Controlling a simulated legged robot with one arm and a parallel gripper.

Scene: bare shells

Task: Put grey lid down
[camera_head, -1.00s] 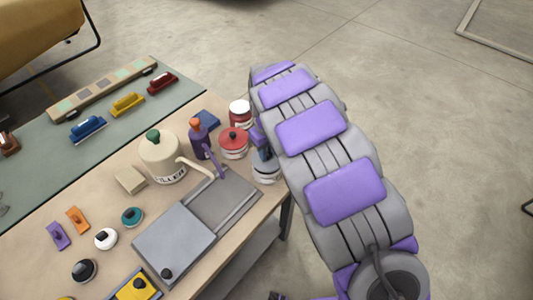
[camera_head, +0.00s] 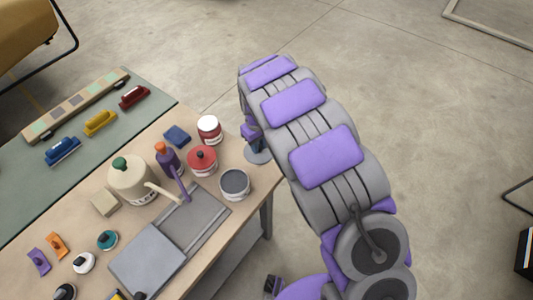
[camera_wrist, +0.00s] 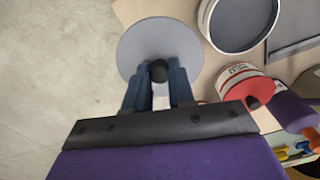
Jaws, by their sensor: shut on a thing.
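The grey lid (camera_wrist: 140,42) is a flat round disc with a black knob (camera_wrist: 159,70) in the wrist view. My gripper (camera_wrist: 160,84) is shut on that knob, with blue fingers on both sides. In the head view the lid (camera_head: 258,157) shows partly behind my arm, near the table's edge. Whether it touches the table is hard to tell. The open white can (camera_head: 235,185) with a dark grey inside stands just nearer; it also shows in the wrist view (camera_wrist: 240,22), to the right of the lid.
A red-lidded tin (camera_head: 202,160), a red-and-white jar (camera_head: 209,129) and a blue block (camera_head: 177,136) stand close by on the wooden table. A cream pot (camera_head: 131,180) and a grey tray (camera_head: 150,260) lie further left. Bare floor lies past the table's edge.

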